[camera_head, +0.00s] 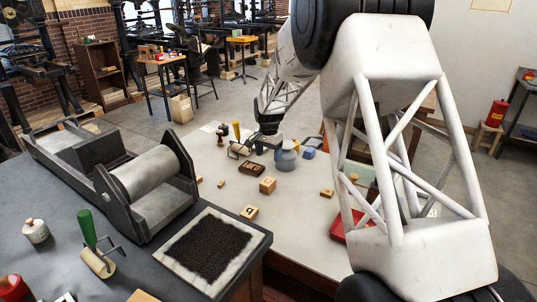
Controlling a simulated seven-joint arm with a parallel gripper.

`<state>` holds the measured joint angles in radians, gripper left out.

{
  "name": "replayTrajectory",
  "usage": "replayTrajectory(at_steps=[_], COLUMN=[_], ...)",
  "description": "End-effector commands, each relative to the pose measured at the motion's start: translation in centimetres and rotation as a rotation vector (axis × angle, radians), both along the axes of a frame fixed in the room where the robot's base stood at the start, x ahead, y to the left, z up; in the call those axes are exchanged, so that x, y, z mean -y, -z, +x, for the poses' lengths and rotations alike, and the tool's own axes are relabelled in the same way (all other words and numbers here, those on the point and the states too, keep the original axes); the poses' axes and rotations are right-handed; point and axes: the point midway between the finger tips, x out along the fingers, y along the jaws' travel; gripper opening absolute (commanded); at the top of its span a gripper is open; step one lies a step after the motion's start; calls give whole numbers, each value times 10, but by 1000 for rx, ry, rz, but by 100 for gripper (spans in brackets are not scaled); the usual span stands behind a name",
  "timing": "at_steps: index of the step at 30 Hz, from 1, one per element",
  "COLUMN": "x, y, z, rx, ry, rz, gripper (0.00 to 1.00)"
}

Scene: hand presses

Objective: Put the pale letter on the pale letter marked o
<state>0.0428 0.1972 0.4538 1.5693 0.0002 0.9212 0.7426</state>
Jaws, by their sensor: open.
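Several pale letter blocks lie on the light table. A taller pale block (267,185) near the middle has a small dark mark on its side, possibly an o. A flat pale letter (249,212) with a dark character lies in front of it. A smaller pale block (221,184) lies to its left and another pale piece (327,193) to its right. Their characters are too small to read surely. My gripper (267,140) is open, pointing down over the far part of the table, behind the blocks. Its fingertips are small and partly lost among the objects there.
A dark tray with pale characters (252,168) and a grey rounded object (286,160) stand near my gripper. A roller press (150,175) and a black inked slab (207,246) are at left. A red tray (338,232) is partly behind my arm. The table's front middle is clear.

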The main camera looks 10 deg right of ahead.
Motion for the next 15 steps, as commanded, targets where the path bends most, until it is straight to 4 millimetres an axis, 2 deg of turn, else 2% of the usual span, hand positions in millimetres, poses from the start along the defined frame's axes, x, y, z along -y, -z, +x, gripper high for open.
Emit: replayTrajectory(at_steps=[8,11,15], x=[-1,-2,-4], y=[-9,-21,-45], z=[-8,-19,-44], rx=[5,11,24], ry=[-12,-30,-71], rz=[-1,-1,-3], gripper=[72,72,72])
